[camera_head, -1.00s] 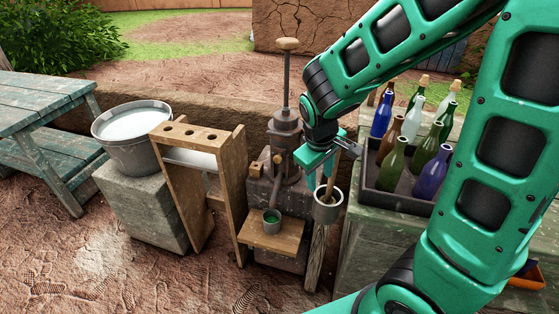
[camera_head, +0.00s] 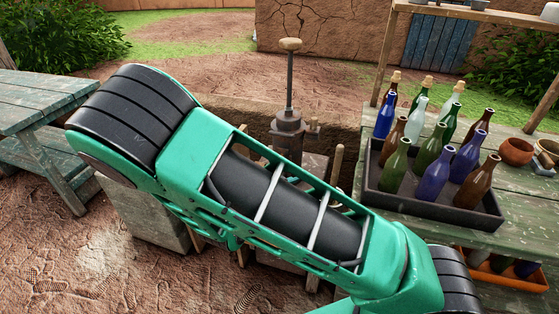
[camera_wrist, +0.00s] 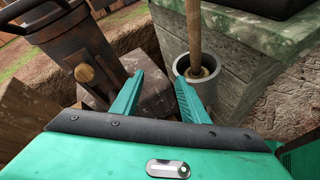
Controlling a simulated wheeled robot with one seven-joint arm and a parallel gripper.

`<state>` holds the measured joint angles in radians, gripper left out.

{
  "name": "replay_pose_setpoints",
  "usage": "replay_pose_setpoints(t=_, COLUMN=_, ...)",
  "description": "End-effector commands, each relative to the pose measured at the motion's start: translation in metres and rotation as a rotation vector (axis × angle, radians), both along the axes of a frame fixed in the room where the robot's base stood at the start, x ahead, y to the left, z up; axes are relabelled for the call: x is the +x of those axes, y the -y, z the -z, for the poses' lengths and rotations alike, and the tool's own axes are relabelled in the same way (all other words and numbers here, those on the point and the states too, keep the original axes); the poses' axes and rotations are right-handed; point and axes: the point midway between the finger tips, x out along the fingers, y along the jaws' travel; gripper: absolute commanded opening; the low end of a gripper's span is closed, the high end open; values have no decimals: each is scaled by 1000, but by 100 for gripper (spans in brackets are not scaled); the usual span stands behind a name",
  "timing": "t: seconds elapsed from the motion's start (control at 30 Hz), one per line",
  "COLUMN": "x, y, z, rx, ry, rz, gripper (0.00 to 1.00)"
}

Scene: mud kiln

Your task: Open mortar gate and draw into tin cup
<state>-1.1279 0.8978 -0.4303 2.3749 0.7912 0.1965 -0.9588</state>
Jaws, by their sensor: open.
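The dark metal mortar machine (camera_head: 288,130) stands behind my arm in the head view, with a tall plunger (camera_head: 290,75) on top. In the wrist view its rusty body (camera_wrist: 72,42) is at upper left, with a round wooden knob (camera_wrist: 86,74) on its side. I cannot tell whether the gate is open. My gripper (camera_wrist: 159,80) is open and empty, pointing at the gap between the machine and a grey pot (camera_wrist: 203,70) that holds a wooden stick (camera_wrist: 194,30).
In the head view, a dark tray (camera_head: 440,208) of several bottles sits on a table (camera_head: 525,215) at right. A slatted table (camera_head: 35,108) stands at left. The ground behind the machine is clear.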

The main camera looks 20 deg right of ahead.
Motion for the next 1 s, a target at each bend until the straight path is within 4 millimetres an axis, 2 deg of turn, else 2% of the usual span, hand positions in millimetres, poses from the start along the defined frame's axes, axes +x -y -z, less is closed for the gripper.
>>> replay_pose_setpoints(t=0.3, x=29, y=-60, z=-19, rx=-440, ry=-23, rz=-350, gripper=41)
replay_pose_setpoints(t=0.5, x=35, y=-85, z=-28, rx=-578, ry=-17, rz=-447, gripper=41)
replay_pose_setpoints(t=0.63, x=39, y=-86, z=-29, rx=-600, ry=-17, rz=-460, gripper=41)
replay_pose_setpoints(t=0.77, x=50, y=-77, z=-29, rx=-599, ry=-17, rz=-457, gripper=41)
replay_pose_setpoints(t=1.0, x=84, y=-52, z=-29, rx=-598, ry=-16, rz=-455, gripper=41)
